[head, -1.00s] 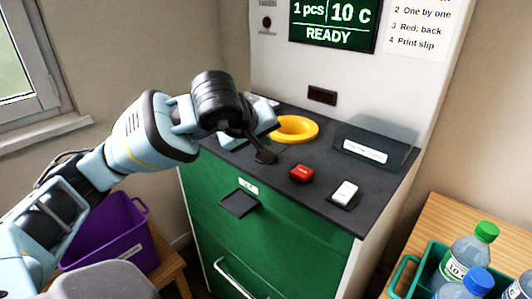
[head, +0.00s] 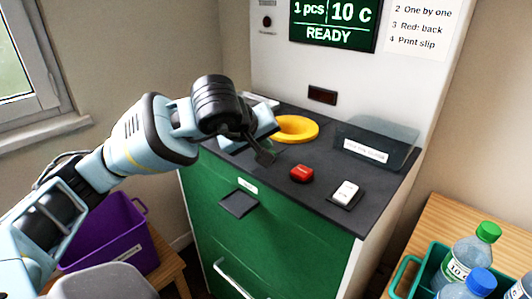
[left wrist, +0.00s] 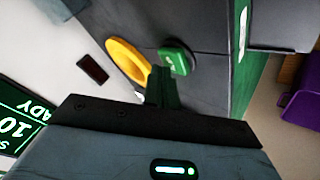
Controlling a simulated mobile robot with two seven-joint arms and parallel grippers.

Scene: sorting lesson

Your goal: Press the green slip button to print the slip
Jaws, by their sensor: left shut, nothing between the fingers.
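The green slip button (left wrist: 178,58) shows in the left wrist view on the dark counter top (left wrist: 205,95), beside the yellow ring (left wrist: 126,60). In the head view my left gripper hides it. My left gripper (head: 265,157) is shut and empty, with its dark fingertips low over the counter, left of the red button (head: 302,174). In the left wrist view the fingers (left wrist: 161,84) end close beside the green button; I cannot tell whether they touch it. The display (head: 333,20) reads "1 pcs", "10 C", "READY". My right gripper is not in view.
The yellow ring (head: 296,129) lies just behind my gripper. A white switch (head: 345,192) and a clear tray (head: 400,153) are to the right. A purple crate (head: 105,240) stands lower left. A teal crate (head: 405,272) with bottles stands lower right.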

